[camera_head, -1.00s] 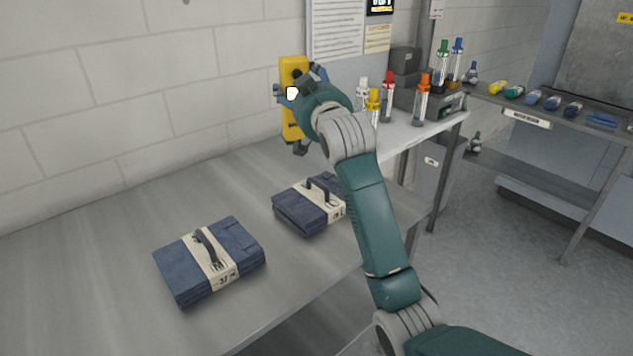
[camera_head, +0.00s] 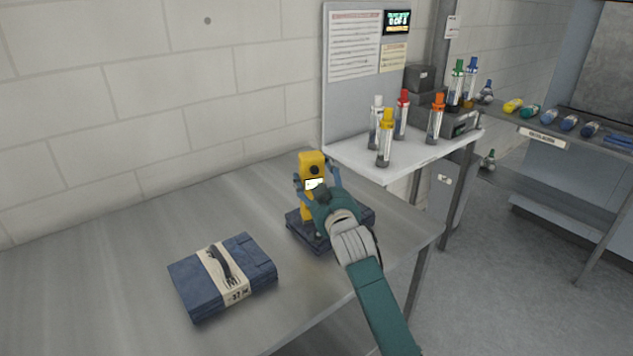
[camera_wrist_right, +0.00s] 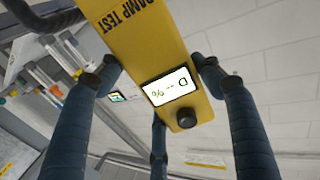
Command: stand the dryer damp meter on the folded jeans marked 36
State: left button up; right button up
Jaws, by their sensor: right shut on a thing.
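The yellow dryer damp meter (camera_head: 312,163) is upright in my right gripper (camera_head: 317,182), its lower end at the far folded jeans (camera_head: 298,232). I cannot tell whether it touches them. My gripper and forearm hide much of these jeans, including their label. In the right wrist view, the fingers (camera_wrist_right: 158,82) hold the meter (camera_wrist_right: 140,35), which shows "DAMP TEST", a lit display and a dark knob. Nearer and to the left lie other folded jeans (camera_head: 252,258) on the table, with a dark handle and a band that seems to read 37. My left gripper is out of view.
The grey metal table (camera_head: 110,250) is bare left of the jeans, and a block wall stands behind it. A white shelf (camera_head: 350,158) on the right carries several colour-capped tubes (camera_head: 386,140) and dark boxes. A rack (camera_head: 545,140) with bottles stands further right.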

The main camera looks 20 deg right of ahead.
jog(key=shift+f, duration=0.7)
jog(key=o, duration=1.4)
jog(key=shift+c, duration=0.2)
jog(key=s+b, duration=0.1)
jog(key=s, duration=1.1)
jog(key=shift+a+b, duration=0.3)
jog(key=shift+b, duration=0.05)
jog(key=shift+s+f, duration=0.1)
jog(key=shift+f, duration=0.05)
